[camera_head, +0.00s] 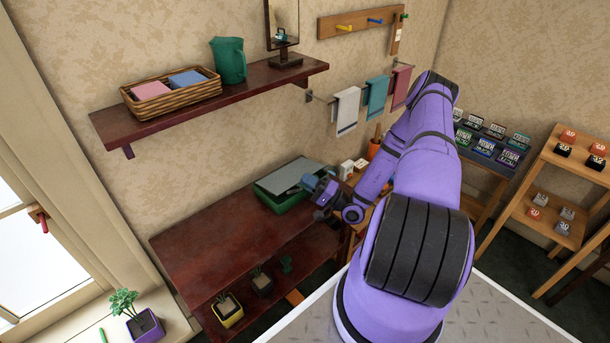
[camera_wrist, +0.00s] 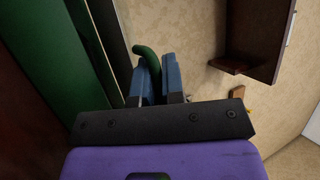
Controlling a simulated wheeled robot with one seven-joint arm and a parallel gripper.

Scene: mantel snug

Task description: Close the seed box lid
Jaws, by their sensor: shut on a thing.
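The seed box (camera_head: 287,205) is green and stands on the dark red-brown wooden table against the wall. Its grey lid (camera_head: 288,174) is tilted up, with a dark gap showing between lid and box. My gripper (camera_head: 309,182) is at the right end of the box, beside the lid. In the wrist view, the blue fingers of my gripper (camera_wrist: 160,84) are shut on a green curved handle (camera_wrist: 147,58). The green box side (camera_wrist: 38,50) fills the left of that view. Where the handle joins the lid is hard to make out.
The table (camera_head: 205,250) is bare left of the box. Potted plants (camera_head: 227,308) stand on its lower shelf. A wall shelf (camera_head: 205,100) with a basket (camera_head: 170,92) and green jug (camera_head: 229,60) hangs above. Towels (camera_head: 346,110) hang on the wall to the right.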

